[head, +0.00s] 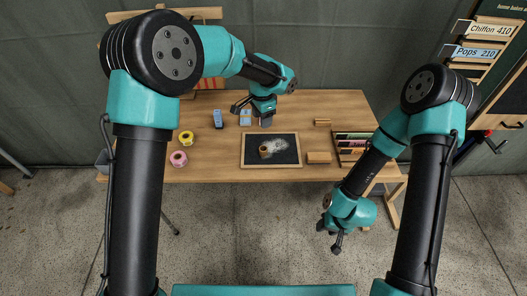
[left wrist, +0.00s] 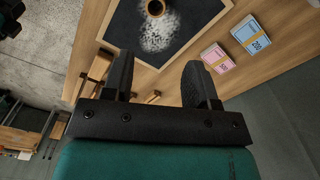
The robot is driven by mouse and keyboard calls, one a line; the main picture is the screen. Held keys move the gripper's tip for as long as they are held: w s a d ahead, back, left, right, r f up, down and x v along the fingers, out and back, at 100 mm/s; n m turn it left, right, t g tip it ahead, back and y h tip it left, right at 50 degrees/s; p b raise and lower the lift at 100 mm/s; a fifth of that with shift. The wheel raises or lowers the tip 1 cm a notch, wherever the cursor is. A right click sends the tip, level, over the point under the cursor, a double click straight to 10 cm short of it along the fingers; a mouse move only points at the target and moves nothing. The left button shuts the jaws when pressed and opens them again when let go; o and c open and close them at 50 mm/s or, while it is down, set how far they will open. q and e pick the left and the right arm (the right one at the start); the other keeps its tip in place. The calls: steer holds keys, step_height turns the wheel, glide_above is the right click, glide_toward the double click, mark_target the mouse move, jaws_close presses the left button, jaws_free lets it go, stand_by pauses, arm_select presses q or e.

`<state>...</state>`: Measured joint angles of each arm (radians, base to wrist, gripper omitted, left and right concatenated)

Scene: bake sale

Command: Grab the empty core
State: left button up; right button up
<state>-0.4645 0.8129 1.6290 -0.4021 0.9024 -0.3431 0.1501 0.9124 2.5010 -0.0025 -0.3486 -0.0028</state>
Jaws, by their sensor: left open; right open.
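A small brown core (head: 264,152), ring-shaped with a dark hole, is on the dark chalkboard (head: 287,157) at the table's front middle, beside a white chalky smear. In the left wrist view the core (left wrist: 155,8) is at the top edge, partly cut off, beyond my fingers. My left gripper (head: 251,114) is open and empty above the back half of the table, behind the board. Its fingers also show in the left wrist view (left wrist: 158,66), apart from the core. My right gripper (head: 329,237) is open and empty in front of the table, low over the floor side.
A yellow roll (head: 186,137) and a pink roll (head: 178,159) are at the table's left. A blue item (head: 218,119) and note bundles (head: 245,118) are behind the board. A wooden block (head: 318,157) and a slotted tray (head: 351,146) are at right.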

arm_select(q)
glide_above(262, 149)
steer(key=f, duration=1.1)
steer(key=shift+s+f, duration=0.15)
steer(key=shift+s, duration=0.15)
steer(key=shift+s+f, duration=0.15)
steer(key=shift+f, duration=2.45)
steer(key=c, duration=0.8)
steer(key=shift+r, duration=0.1)
